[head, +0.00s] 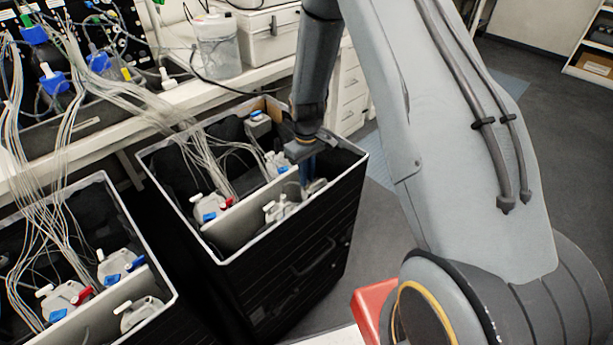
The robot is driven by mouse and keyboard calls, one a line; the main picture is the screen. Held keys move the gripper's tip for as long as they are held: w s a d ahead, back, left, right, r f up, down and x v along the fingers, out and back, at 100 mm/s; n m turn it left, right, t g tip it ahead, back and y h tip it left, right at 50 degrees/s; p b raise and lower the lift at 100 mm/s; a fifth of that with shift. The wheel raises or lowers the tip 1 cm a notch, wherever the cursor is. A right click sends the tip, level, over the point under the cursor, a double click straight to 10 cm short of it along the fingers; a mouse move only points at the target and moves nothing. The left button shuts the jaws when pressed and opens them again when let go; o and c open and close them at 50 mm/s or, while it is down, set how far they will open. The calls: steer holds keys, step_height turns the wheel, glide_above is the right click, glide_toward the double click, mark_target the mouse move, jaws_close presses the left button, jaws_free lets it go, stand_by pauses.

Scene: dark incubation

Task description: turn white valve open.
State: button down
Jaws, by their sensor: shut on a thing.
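My gripper (307,176) points down into the right-hand black bin (290,262), at its right end. Its fingers are closed on a valve on a pale bottle cap (317,187). The fingers hide most of this valve, so its colour and angle cannot be made out. Another cap with white valve handles (278,209) sits just left of the fingers, apart from them. A cap with a blue valve (281,169) is behind, close to the gripper.
The bin's pale rim surrounds the gripper closely. A light divider (255,215) and bundles of thin tubes (205,150) lie to the left. A second bin (160,272) holds more valved caps. A bench with a clear container (217,50) stands behind. Floor at right is open.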

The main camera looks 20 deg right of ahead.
steer(key=c, duration=2.1)
jaws_free()
steer(key=shift+r+b, duration=0.65)
steer(key=shift+r, duration=3.3)
